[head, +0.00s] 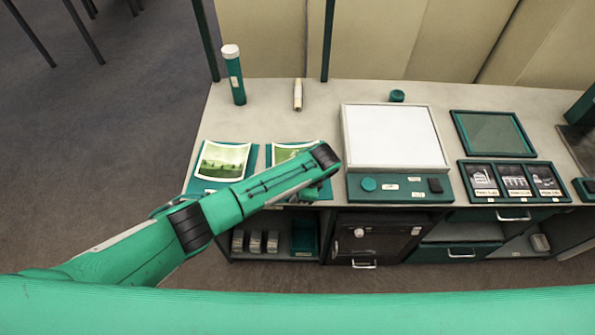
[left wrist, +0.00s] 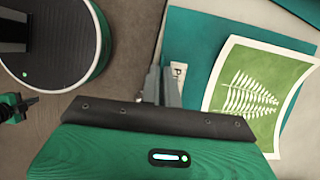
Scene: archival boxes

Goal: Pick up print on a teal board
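Two prints on teal boards lie at the left of the counter. The left print (head: 222,160) shows a green landscape and is fully visible on its teal board (head: 201,187). The other print (head: 287,152) is partly covered by my left arm in the head view. In the left wrist view this print (left wrist: 250,92) shows a white fern on green, with its teal board (left wrist: 205,35) and a partly hidden white label. My left gripper's grey fingers (left wrist: 162,86) are at the board's edge by the label. Whether they are closed on the board is unclear. My right gripper is not seen.
A light box (head: 395,137) stands right of the prints. Farther right are an empty teal frame (head: 493,133) and a holder with three dark pictures (head: 514,181). A teal tube (head: 234,75) stands at the back left. Shelves and drawers are below the counter.

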